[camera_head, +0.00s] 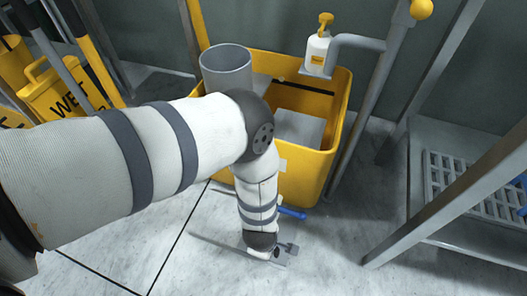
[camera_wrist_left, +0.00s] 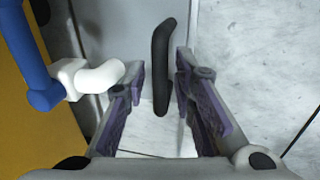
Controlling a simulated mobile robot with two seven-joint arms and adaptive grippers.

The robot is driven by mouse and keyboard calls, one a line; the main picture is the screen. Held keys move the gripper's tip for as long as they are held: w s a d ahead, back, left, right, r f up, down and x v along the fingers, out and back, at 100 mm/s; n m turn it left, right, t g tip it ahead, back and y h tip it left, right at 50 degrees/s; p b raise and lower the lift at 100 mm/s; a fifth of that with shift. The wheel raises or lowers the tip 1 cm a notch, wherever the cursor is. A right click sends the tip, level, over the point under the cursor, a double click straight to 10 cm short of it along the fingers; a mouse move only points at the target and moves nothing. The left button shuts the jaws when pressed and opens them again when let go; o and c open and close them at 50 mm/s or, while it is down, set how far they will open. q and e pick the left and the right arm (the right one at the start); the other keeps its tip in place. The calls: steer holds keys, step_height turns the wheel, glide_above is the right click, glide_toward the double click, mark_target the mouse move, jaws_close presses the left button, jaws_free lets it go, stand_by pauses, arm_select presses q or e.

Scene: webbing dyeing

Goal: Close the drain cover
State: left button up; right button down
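My left gripper (camera_head: 281,253) is low over the floor in front of the yellow bucket. In the left wrist view my left gripper (camera_wrist_left: 158,92) is open, with purple-lined fingers. A black rod-like handle (camera_wrist_left: 163,62) stands between the fingers, closer to the right one, and is not gripped. It appears to belong to the drain cover, but I cannot tell what it joins. A flat grey metal strip (camera_head: 215,244) lies on the floor beside the gripper. The cover's plate is not clearly visible. My right gripper is not in view.
The yellow bucket (camera_head: 318,165) stands behind my left forearm. A blue pipe (camera_head: 293,213) shows at its base; the blue pipe (camera_wrist_left: 30,62) meets a white elbow (camera_wrist_left: 88,78) left of the fingers. A metal rack (camera_head: 455,212) stands at the right. Floor is clear between.

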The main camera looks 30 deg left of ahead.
arm_select(q)
steer(key=shift+a, duration=0.15)
steer(key=shift+r, duration=0.15)
step_height(320, 180, up, 12)
steer(key=s, duration=0.2)
steer(key=shift+s+d+f, duration=0.15)
steer(key=shift+d+f, duration=0.1)
steer(key=shift+d, duration=0.05)
